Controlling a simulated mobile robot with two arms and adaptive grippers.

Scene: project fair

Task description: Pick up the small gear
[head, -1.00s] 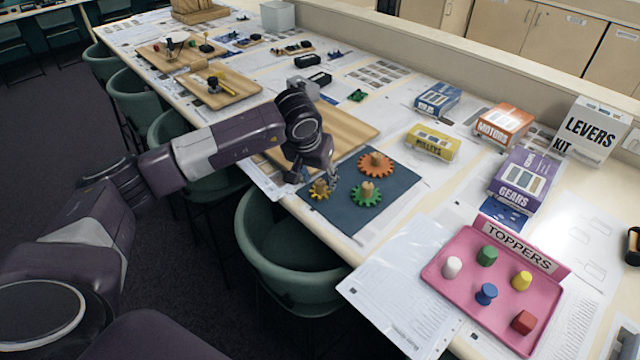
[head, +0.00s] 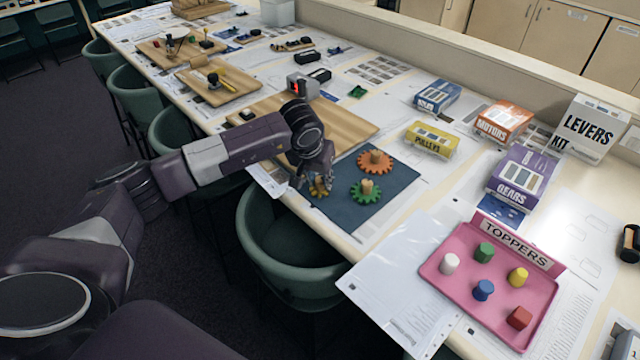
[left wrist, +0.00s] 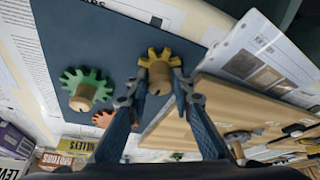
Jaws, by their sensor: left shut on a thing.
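The small gear (head: 319,189) is yellow with a wooden peg and sits at the near left corner of a dark blue mat (head: 397,185). My left gripper (head: 313,182) reaches down over it and partly hides it in the head view. In the left wrist view the fingers (left wrist: 157,88) are closed about the yellow gear (left wrist: 160,64) and its peg. A larger green gear (head: 366,192) and an orange gear (head: 375,162) lie on the same mat, clear of the gripper. My right gripper is not in view.
A wooden board (head: 350,124) lies beside the mat, close to my left gripper. A pink toppers tray (head: 450,286) with several coloured pegs stands at the right. Kit boxes, such as the purple gears box (head: 521,181), stand behind. A green chair (head: 290,262) is at the table's near edge.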

